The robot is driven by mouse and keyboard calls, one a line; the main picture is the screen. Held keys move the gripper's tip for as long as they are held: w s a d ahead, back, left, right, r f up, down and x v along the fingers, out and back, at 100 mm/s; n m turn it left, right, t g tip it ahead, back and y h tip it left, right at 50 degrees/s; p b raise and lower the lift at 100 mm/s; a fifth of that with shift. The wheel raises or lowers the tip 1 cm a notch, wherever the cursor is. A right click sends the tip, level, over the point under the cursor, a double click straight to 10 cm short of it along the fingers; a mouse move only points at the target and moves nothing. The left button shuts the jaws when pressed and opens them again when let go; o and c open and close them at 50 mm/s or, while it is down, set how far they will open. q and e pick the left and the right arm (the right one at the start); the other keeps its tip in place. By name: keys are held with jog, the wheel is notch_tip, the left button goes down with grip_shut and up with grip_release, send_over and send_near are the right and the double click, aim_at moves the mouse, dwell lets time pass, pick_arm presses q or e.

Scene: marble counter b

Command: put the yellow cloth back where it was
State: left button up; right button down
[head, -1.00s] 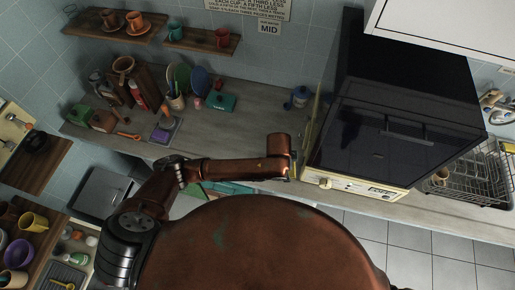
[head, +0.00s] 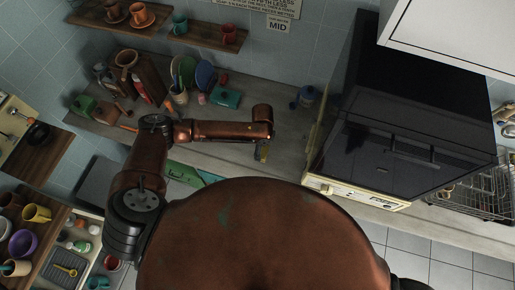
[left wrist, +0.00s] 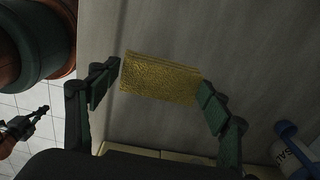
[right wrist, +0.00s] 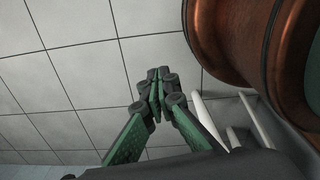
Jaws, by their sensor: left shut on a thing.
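The yellow cloth (left wrist: 160,80), a small textured rectangle, spans between the two fingers of my left gripper (left wrist: 161,78) in the left wrist view. The fingers press on its opposite ends, above the grey counter. In the head view my left gripper (head: 262,153) hangs small and dark near the counter's front edge, left of the black oven. My right gripper (right wrist: 157,78) has its fingertips together with nothing between them, over the tiled floor. I cannot tell whether the cloth touches the counter.
The black oven (head: 400,140) stands right of my left gripper. A blue-lidded jar (head: 305,97) is on the counter behind; it also shows in the left wrist view (left wrist: 292,150). A teal box (head: 226,98) and several dishes stand further left. Bare counter (head: 285,128) lies between.

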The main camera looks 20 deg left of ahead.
pick_arm(q)
jog(key=shift+w+a+f, duration=0.15)
jog(key=shift+a+f, duration=0.7)
jog(key=shift+f, duration=0.05)
jog(key=f, duration=0.2)
jog(key=f+p, duration=0.1)
jog(key=shift+w+a+f, duration=0.15)
jog(key=shift+w+a, duration=0.1)
jog(key=shift+w, duration=0.1)
jog(key=shift+f, duration=0.25)
jog(key=shift+s, duration=0.15)
jog(key=o, duration=0.6)
jog(key=shift+f, duration=0.1)
jog(key=shift+o, duration=2.1)
notch_tip(320, 180, up, 12)
jog(key=b, duration=0.1)
pick_arm(e)
jog(key=w, duration=0.4)
jog(key=shift+a+t, duration=0.1)
jog(key=shift+t, duration=0.2)
